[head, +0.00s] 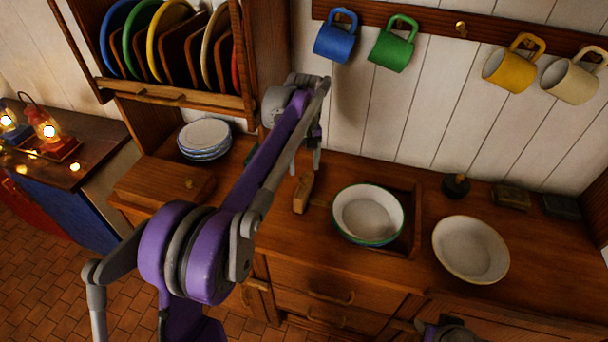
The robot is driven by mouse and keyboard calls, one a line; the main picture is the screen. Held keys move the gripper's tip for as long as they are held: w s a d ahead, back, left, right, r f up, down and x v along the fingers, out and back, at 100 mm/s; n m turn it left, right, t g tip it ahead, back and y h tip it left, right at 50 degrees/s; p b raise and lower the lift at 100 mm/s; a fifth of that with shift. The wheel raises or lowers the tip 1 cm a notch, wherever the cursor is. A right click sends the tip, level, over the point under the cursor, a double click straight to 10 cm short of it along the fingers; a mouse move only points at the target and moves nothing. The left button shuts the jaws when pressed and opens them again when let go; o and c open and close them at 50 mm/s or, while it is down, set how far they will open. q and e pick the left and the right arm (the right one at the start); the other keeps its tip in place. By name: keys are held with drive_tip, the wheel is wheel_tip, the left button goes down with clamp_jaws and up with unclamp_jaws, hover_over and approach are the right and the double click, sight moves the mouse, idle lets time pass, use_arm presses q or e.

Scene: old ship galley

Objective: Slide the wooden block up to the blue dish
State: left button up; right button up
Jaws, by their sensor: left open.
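A small light-brown wooden block (303,193) lies on the wooden counter, left of a green-rimmed bowl. My left gripper (306,164) is open, its fingers pointing down just behind and above the block in the picture; I cannot tell whether they touch anything. A stack of pale dishes with blue rims (204,153) stands to the left, beyond my left arm. It is the only blue-edged dish on the counter. A blue plate (117,32) also stands in the rack above. Only a bit of my right arm shows at the bottom edge; its gripper cannot be made out.
The green-rimmed bowl (368,214) sits in a wooden tray (414,225), with a cream dish (471,250) to its right. A wooden box with a knob (163,184) stands at the left front. Mugs hang above. Counter between block and blue-rimmed stack is partly hidden by my arm.

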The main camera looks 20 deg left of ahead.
sight(304, 177)
use_arm(q)
drive_tip(key=shift+f, duration=2)
clamp_jaws()
